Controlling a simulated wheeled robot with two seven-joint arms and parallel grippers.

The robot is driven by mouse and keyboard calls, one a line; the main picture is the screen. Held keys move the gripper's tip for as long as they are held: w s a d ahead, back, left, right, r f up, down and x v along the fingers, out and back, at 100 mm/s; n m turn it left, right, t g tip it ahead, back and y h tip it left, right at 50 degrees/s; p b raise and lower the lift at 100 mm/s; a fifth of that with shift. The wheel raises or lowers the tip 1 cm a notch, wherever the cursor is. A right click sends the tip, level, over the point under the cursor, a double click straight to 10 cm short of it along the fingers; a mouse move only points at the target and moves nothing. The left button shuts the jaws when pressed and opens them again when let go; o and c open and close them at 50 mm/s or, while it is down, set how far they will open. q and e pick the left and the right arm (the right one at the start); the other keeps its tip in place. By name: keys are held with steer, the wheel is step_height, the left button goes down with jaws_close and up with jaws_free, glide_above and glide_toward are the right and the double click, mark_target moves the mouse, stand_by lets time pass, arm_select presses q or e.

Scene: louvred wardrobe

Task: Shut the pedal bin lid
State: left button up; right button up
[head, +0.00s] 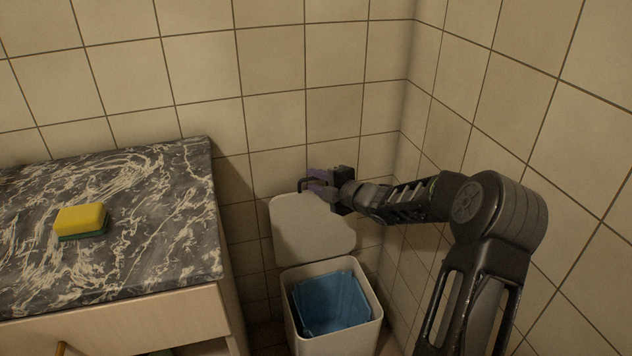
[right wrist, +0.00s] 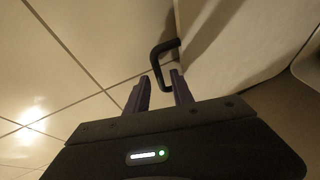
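The pedal bin (head: 371,331) stands in the corner, white, with a blue liner (head: 330,303) inside. Its pale lid (head: 312,232) is raised, upright against the tiled wall. My right gripper (head: 314,182) is at the lid's top edge. In the right wrist view its two fingers (right wrist: 162,92) are apart, with nothing clamped between them. A black loop handle (right wrist: 155,58) shows just beyond the fingertips, beside the pale lid surface (right wrist: 225,40); whether a finger touches it I cannot tell. My left gripper is not in view.
A dark marble-patterned counter (head: 130,265) on a light wooden cabinet (head: 130,325) stands left of the bin. A yellow and green sponge (head: 81,221) lies on it. Tiled walls (head: 530,130) close in behind and to the right.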

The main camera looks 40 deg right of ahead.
jaws_close()
stand_by(1.2)
